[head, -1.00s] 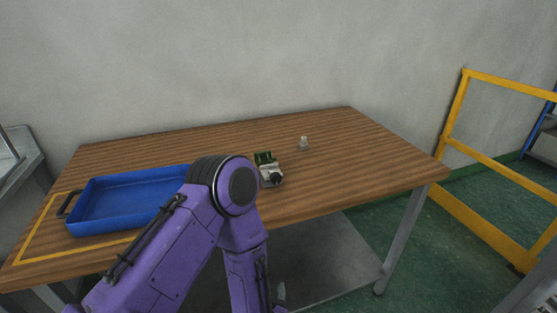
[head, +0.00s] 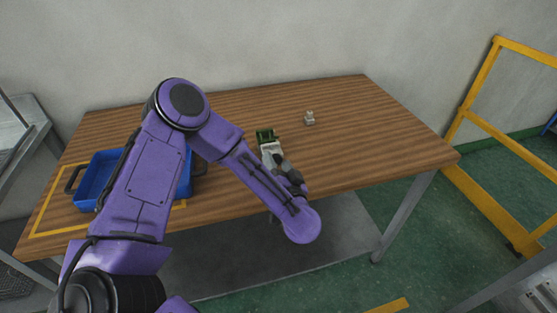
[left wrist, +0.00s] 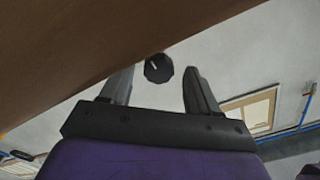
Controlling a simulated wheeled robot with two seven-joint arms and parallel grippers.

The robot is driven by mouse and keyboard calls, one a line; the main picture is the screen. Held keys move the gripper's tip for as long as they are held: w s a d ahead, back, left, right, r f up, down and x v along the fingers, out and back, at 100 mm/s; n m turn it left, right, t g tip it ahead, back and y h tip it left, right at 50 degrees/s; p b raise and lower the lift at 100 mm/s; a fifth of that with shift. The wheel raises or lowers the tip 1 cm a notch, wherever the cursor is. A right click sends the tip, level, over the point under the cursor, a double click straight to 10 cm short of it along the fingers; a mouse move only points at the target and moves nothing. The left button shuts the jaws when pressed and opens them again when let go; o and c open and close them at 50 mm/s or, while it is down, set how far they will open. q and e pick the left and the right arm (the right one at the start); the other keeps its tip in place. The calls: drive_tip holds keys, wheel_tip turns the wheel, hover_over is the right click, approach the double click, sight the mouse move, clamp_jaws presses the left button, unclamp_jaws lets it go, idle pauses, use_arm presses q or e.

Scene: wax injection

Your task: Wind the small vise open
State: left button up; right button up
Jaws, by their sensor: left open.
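The small vise (head: 268,143), green at the back and pale grey in front, sits near the front edge of the wooden table. My left gripper (head: 281,166) is at the vise's front end and covers part of it in the head view. In the left wrist view, a dark faceted knob (left wrist: 158,68) with a white mark lies between the two spread fingers of my left gripper (left wrist: 161,78). The fingers look apart from the knob. The vise's jaws are too small to judge. My right gripper is not in view.
A blue tray (head: 86,197) with dark handles stands at the left of the table (head: 370,130), partly behind my left arm. A small grey-white object (head: 310,119) stands right of the vise. The table's right side is clear. A yellow railing (head: 489,205) stands beyond it.

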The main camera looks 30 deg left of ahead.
use_arm(q)
drive_tip(key=shift+w+a, duration=0.2)
drive_tip(key=shift+w, duration=0.15)
drive_tip(key=c, duration=1.1)
drive_tip(key=shift+o, duration=0.2)
